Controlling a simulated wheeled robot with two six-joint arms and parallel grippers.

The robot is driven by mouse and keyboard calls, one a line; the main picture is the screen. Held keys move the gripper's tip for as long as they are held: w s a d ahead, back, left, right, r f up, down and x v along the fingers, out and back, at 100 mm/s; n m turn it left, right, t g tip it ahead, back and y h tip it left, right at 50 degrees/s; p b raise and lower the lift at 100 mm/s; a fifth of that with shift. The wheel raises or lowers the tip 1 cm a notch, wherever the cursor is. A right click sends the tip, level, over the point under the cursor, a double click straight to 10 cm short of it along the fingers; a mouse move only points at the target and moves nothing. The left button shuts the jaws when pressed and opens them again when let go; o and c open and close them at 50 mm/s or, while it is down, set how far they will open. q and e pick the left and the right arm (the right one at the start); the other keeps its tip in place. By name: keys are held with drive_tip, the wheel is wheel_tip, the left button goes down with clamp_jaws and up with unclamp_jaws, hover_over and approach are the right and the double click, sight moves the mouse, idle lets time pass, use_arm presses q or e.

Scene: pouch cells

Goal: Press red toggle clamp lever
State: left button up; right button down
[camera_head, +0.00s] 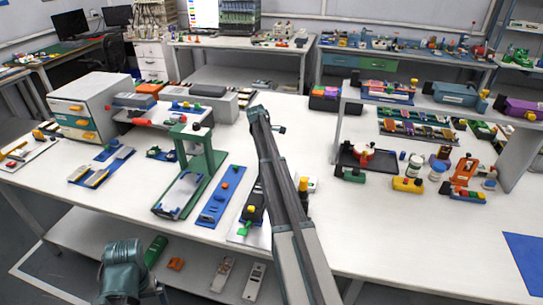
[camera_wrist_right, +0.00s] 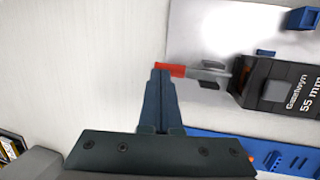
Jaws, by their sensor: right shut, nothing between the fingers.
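The red toggle clamp lever (camera_wrist_right: 170,69) shows in the right wrist view, lying roughly level across the picture. It joins a grey metal clamp (camera_wrist_right: 210,73) beside a black block (camera_wrist_right: 285,88) with a "55 mm" label. My right gripper (camera_wrist_right: 158,76) is shut and empty; its fingertips overlap the lever's free left end in the picture. I cannot tell whether they touch it. In the head view my right arm crosses the table, and I cannot make out the lever or the right gripper there. My left arm's teal part is at the bottom left; its gripper is not visible.
A blue plate (camera_wrist_right: 285,152) with slots lies near the right gripper. In the head view a green press stand (camera_head: 203,160) and a blue strip (camera_head: 221,197) stand left of my right arm.

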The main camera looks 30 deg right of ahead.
drive_tip(key=w+d+p+v, duration=0.1)
drive_tip(key=d+p+v, duration=0.1)
drive_tip(key=p+v, duration=1)
drive_tip(key=shift+w+a+r+p, duration=0.3)
drive_tip(key=shift+r+p, duration=0.1)
drive_tip(key=shift+r, duration=0.55)
drive_tip(key=s+a+m, duration=0.1)
drive_tip(key=s+a, duration=0.4)
drive_tip(key=a, duration=0.5)
drive_tip(key=s+a+f+y, duration=0.1)
drive_tip(key=s+a, duration=0.4)
drive_tip(key=a, duration=0.5)
drive_tip(key=s+a+m, duration=0.1)
drive_tip(key=s+a, duration=0.4)
drive_tip(key=a, duration=0.5)
drive_tip(key=s+a+m, duration=0.1)
drive_tip(key=s+a, duration=0.7)
drive_tip(key=s, duration=0.2)
drive_tip(key=s+a+m+y+b, duration=0.1)
drive_tip(key=s+a, duration=0.7)
drive_tip(key=s, duration=0.3)
drive_tip(key=shift+s+a+f, duration=0.2)
drive_tip(key=shift+s+f, duration=0.1)
drive_tip(key=shift+f, duration=0.1)
